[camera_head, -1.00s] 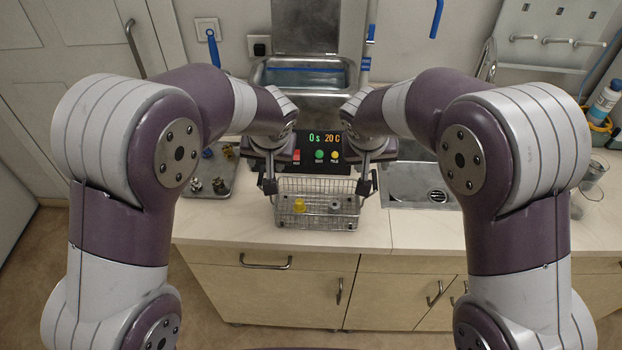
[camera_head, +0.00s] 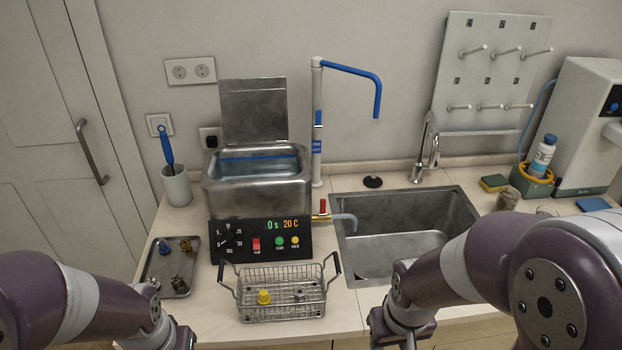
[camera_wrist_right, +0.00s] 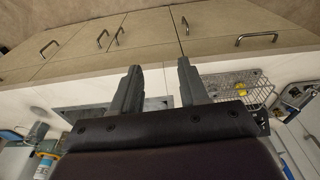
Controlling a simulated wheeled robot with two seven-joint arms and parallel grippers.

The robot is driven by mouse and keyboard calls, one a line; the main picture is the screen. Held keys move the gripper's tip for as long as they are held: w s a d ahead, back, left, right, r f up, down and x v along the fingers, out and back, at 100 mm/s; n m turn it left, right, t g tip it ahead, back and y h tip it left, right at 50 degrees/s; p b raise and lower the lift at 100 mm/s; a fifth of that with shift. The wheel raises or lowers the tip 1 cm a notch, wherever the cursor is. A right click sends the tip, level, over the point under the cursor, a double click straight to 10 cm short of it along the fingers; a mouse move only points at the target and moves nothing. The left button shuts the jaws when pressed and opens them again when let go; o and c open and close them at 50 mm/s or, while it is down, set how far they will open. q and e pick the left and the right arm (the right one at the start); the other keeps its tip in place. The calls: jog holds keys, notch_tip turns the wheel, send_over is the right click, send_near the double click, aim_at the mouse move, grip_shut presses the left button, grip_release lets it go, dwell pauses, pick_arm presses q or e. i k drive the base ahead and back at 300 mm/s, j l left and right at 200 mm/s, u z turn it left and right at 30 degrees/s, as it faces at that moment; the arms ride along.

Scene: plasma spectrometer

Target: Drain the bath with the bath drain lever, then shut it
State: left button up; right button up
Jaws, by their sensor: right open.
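The metal bath (camera_head: 257,195) stands on the counter with its lid up and water inside. Its front panel (camera_head: 260,241) reads 0 s and 20 C. The red bath drain lever (camera_head: 322,207) stands upright on the valve at the bath's right side. The drain spout (camera_head: 345,219) curves over the sink's left edge. My right gripper (camera_wrist_right: 160,72) is open and empty in the wrist view, in front of the sink and well below and right of the lever. My left gripper is at the bottom left of the head view, its fingers cut off by the edge.
A wire basket (camera_head: 281,308) with small parts stands before the panel. A tray with metal fittings (camera_head: 171,281) is left of it. The sink (camera_head: 405,232) is right of the lever. A tall pipe with a blue arm (camera_head: 317,130) rises behind the lever.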

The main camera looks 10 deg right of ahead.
aim_at(321, 213)
jog(key=i+l+u, duration=0.1)
jog(key=l+u, duration=0.25)
jog(key=i+l+u, duration=0.15)
jog(key=u, duration=0.15)
jog(key=l+u, duration=0.35)
jog(key=i+j, duration=0.05)
jog(key=j, duration=0.05)
